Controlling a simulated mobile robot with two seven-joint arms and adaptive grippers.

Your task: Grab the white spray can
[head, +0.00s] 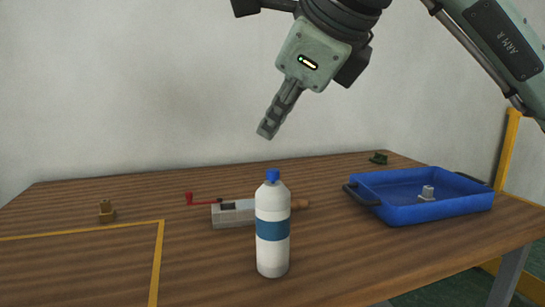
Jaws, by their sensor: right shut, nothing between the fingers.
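The white spray can (272,204), drawn as a white bottle with a blue cap and a blue band, stands upright on the wooden table (350,269) near its front middle. My right gripper (267,131) hangs in the air above the can, apart from it, pointing down and slightly left. Its fingers are together and empty. My left gripper is not in the head view.
Behind the can lies a grey device (233,213) with a red handle (190,198). A small brown block (106,212) stands at left, near yellow tape lines (157,262). A dark green object (378,158) is at the back.

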